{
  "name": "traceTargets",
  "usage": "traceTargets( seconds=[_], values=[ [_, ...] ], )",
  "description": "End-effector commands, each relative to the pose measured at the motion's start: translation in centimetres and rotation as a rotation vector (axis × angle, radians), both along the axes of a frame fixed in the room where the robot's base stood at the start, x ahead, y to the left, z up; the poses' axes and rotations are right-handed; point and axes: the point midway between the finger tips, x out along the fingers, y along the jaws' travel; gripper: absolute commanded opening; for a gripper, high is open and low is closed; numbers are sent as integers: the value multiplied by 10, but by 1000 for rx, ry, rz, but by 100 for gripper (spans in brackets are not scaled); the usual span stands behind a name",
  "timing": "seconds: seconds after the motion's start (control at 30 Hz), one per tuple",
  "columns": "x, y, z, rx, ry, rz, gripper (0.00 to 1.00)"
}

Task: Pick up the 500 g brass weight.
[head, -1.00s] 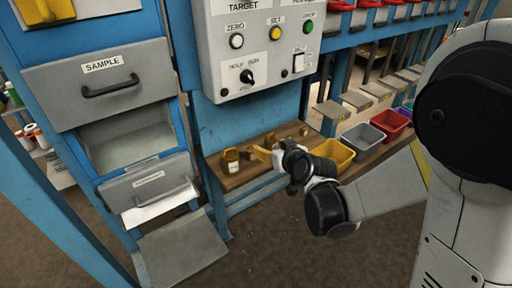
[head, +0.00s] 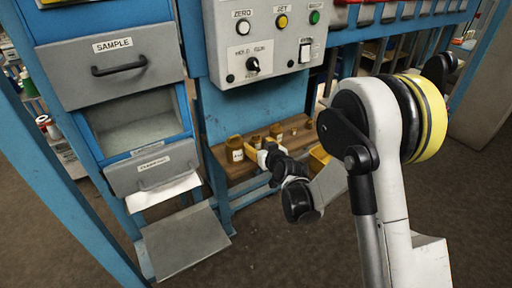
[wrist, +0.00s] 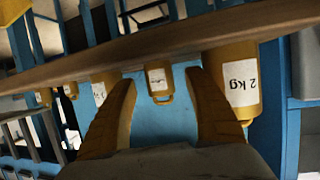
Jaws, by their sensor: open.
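A row of brass weights stands on a wooden shelf (head: 222,170) under the control box. The largest, at the left end, is the 2 kg weight (head: 235,149); its label reads upside down in the wrist view (wrist: 238,82). Smaller weights (head: 276,132) follow to the right. The other labels are too small or blurred to read, so I cannot tell which weight is the 500 g one. My gripper (wrist: 160,82) is open and empty. Its yellow fingers point at the shelf, and a smaller brass weight (wrist: 158,76) shows between them, beyond or level with the tips.
The control box (head: 265,40) hangs above the shelf. A grey drawer cabinet (head: 115,75) stands to the left, with a grey plate (head: 185,243) low in front. The floor in front is clear.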

Motion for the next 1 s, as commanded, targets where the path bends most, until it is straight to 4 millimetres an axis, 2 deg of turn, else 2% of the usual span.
traceTargets(
  seconds=[0.03,0.13,0.4,0.47,0.6,1.0],
  values=[
    [7,3,-6,0,0,0,61],
    [16,6,-8,0,0,0,61],
    [18,7,-7,1,0,0,61],
    [18,7,-7,1,0,0,44],
    [18,7,-7,1,0,0,1],
    [18,7,0,1,-1,-1,0]
  ],
)
